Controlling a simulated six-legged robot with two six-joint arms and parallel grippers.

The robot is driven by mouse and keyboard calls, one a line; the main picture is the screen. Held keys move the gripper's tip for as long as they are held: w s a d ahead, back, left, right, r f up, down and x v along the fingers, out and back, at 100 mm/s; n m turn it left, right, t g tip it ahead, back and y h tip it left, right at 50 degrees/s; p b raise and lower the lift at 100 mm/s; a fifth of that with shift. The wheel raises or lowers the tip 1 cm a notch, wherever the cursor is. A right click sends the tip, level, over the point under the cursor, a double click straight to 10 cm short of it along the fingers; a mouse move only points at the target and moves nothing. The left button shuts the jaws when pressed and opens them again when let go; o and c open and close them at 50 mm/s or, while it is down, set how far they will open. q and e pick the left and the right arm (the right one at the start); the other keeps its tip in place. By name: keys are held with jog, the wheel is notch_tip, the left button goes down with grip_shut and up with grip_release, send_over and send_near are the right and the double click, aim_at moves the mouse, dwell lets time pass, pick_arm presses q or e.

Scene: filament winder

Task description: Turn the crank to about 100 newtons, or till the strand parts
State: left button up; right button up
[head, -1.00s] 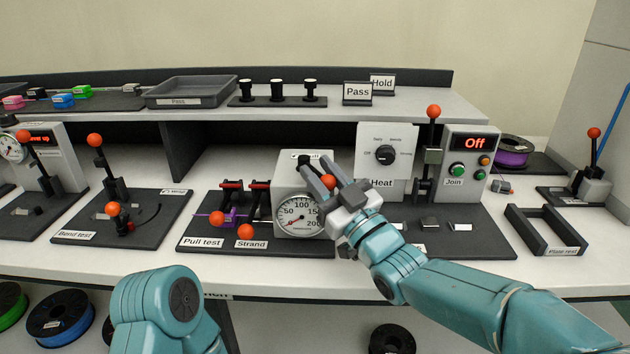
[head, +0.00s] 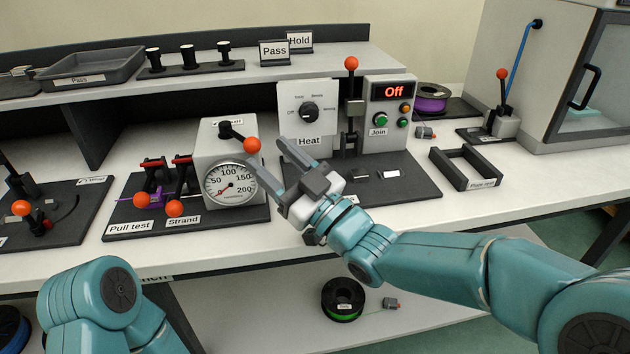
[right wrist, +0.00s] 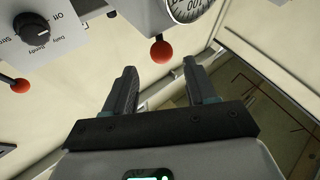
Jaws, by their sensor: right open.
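The pull tester (head: 205,150) stands on the dark Pull test base (head: 120,226). Its crank (head: 236,135) has a black arm pointing down to the right and an orange ball knob (head: 251,145). The knob also shows in the right wrist view (right wrist: 161,49), ahead of the fingertips. The round gauge (head: 230,184) reads 0 to 200; its needle is too small to read surely. A purple strand (head: 157,198) shows at the clamps with orange-knobbed levers. My right gripper (head: 268,152) is open and empty, just right of the knob, apart from it. My left gripper is out of view.
The Heat box (head: 306,112) and Join unit (head: 387,110), with a tall orange-knobbed lever (head: 351,64), stand close behind and right of my right gripper. The Plate test frame (head: 466,168) is further right. The bench's front strip is clear.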

jog(key=s+d, duration=0.6)
jog(key=d, duration=0.1)
jog(key=shift+d, duration=0.3)
dwell(2.8)
